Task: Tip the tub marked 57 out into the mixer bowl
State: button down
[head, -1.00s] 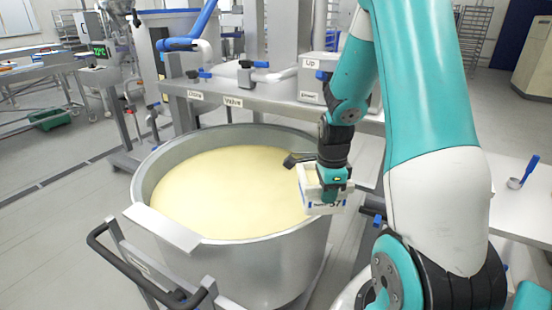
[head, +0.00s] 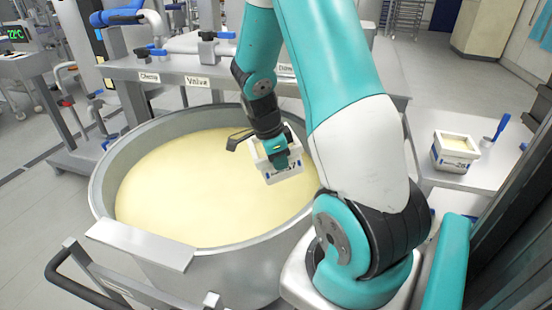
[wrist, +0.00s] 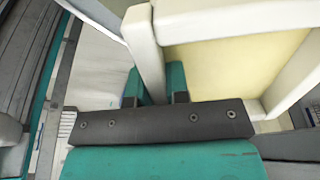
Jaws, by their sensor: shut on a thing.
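The tub marked 57 (head: 284,174) is a small white square tub with a dark and blue label, partly covered by my gripper in the head view. My gripper (head: 281,158) is shut on its wall. The tub looks nearly upright, held over the right part of the mixer bowl (head: 225,270). In the wrist view the tub's white wall (wrist: 145,45) stands between my fingers (wrist: 155,92), and pale yellow filling (wrist: 225,70) shows inside. The bowl is a wide steel vessel holding a pale yellow mass (head: 180,185).
Another white tub (head: 455,152) with yellow filling, its label seemingly 26, stands on the side table (head: 490,170) at right, next to a blue-handled scoop (head: 493,132). A steel bench (head: 150,70) with valves runs behind the bowl. A black handle (head: 75,285) is at front left.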

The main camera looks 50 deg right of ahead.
aim_at(267, 171)
jog(key=g+h, duration=0.1)
jog(key=f+g+h, duration=0.1)
jog(key=g+h, duration=0.1)
jog(key=a+f+g+h, duration=0.1)
jog(key=h, duration=0.1)
jog(key=shift+w+f, duration=0.1)
jog(key=shift+w, duration=0.2)
jog(key=shift+w+a+f+g+h+b, duration=0.1)
jog(key=shift+a+f+g+h+b, duration=0.15)
jog(key=shift+g+h, duration=0.3)
jog(key=shift+w+a+f+g+h+b, duration=0.15)
jog(key=shift+g+h+b, duration=0.2)
jog(key=shift+h, duration=0.3)
jog(key=shift+w+a+f+g+h+b, duration=0.15)
jog(key=shift+g+h+b, duration=0.1)
jog(key=shift+g+h, duration=0.2)
jog(key=shift+w+a+g+h+b, duration=0.15)
jog(key=shift+g+h+b, duration=0.05)
jog(key=shift+g+h, duration=0.2)
jog(key=shift+w+a+r+h, duration=0.1)
jog(key=shift+a+r+h, duration=0.1)
jog(key=shift+h, duration=0.15)
jog(key=shift+d, duration=0.1)
dwell(3.6)
